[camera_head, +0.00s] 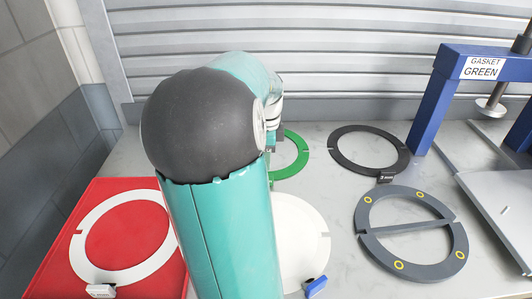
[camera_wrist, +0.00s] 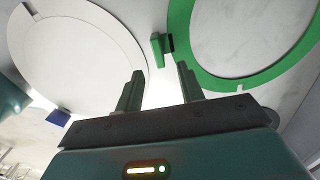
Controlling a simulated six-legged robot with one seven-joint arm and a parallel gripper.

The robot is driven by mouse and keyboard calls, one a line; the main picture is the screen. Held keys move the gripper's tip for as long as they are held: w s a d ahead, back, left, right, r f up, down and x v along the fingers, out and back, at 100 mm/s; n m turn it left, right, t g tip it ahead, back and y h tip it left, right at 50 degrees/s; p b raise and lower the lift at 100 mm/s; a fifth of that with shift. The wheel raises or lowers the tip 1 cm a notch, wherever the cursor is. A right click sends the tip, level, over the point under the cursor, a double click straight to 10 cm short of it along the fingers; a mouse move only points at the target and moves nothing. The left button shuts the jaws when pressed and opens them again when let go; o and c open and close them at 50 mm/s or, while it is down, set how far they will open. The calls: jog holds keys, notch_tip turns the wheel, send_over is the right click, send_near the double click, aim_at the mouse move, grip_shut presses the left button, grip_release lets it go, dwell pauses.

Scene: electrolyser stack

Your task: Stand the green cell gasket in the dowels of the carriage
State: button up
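The green cell gasket (camera_head: 301,157) is a flat green ring lying on the pale bench, largely hidden behind my arm in the head view. In the wrist view the green gasket (camera_wrist: 207,79) fills the upper right, with a green tab (camera_wrist: 156,46) at its near left edge. My gripper (camera_wrist: 161,84) is open and empty; its two dark green fingers point toward the tab, with a gap visible between them. My gripper is hidden behind my arm in the head view. A blue frame (camera_head: 432,108) carries a sign reading GASKET GREEN. I cannot clearly make out the carriage's dowels.
A white ring (camera_head: 98,209) lies on a red mat (camera_head: 40,252). A black ring (camera_head: 340,163) and a grey ring (camera_head: 462,238) with a crossbar lie right.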

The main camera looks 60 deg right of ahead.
jog(key=f, duration=0.7)
jog(key=shift+w+a+f, duration=0.1)
jog(key=shift+a+f, duration=0.1)
jog(key=shift+f, duration=0.2)
grip_shut()
